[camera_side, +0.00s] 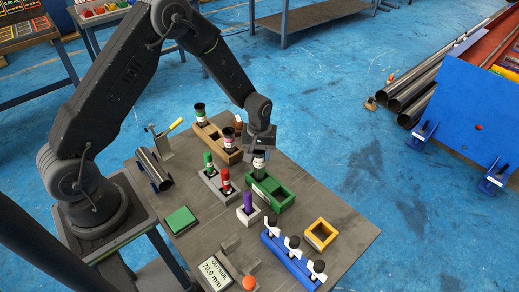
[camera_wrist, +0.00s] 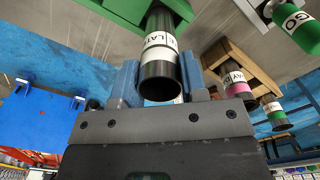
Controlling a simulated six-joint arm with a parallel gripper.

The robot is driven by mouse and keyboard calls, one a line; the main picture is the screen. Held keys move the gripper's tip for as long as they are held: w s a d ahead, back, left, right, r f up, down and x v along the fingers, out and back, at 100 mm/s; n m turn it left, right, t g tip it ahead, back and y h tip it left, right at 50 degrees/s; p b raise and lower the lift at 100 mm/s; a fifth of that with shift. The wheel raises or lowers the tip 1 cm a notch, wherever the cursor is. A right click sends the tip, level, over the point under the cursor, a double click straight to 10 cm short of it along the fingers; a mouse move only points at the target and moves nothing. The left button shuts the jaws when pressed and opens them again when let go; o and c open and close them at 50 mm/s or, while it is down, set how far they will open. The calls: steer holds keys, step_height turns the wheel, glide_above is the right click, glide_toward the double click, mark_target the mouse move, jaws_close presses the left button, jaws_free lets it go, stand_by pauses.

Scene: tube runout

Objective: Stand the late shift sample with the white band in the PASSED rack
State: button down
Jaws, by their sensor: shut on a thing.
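The dark steel tube (camera_wrist: 160,75) has a white label with "LATE" partly readable and a white band. My gripper (camera_side: 260,147) is shut on it; the jaws (camera_wrist: 160,88) close on its two sides in the wrist view. The tube (camera_side: 259,160) is roughly upright at the green rack (camera_side: 284,203), at its far left compartment. Its lower end appears to be inside that compartment; I cannot tell whether it touches the floor. The nearer right compartment looks empty. The green rack (camera_wrist: 115,10) also shows in the wrist view. Its lettering is not readable.
A wooden rack (camera_side: 217,140) with two other dark tubes, banded green (camera_wrist: 275,115) and pink (camera_wrist: 238,88), stands behind left. Green and red gauges (camera_side: 225,181) and a purple one (camera_side: 248,203) stand close left. A blue rack (camera_side: 282,257) and yellow box (camera_side: 320,234) are in front.

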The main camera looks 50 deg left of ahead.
steer(key=shift+f, duration=1.6)
steer(key=c, duration=0.6)
jaws_free()
steer(key=shift+r, duration=0.1)
steer(key=s+d+r+m+t, duration=0.15)
steer(key=s+r, duration=0.25)
steer(key=r, duration=1)
steer(key=s+r+m+t, duration=0.15)
steer(key=s+r, duration=0.25)
steer(key=r, duration=0.9)
steer(key=s+r+m+t, duration=0.1)
steer(key=s+r+m, duration=0.1)
steer(key=s, duration=0.3)
steer(key=s+d+r+m, duration=0.1)
steer(key=s+r+m, duration=0.1)
steer(key=s, duration=0.3)
steer(key=s+d+r+m+t, duration=0.1)
steer(key=s+r, duration=0.2)
steer(key=s, duration=0.2)
steer(key=shift+m+t, duration=0.3)
steer(key=shift+m, duration=0.1)
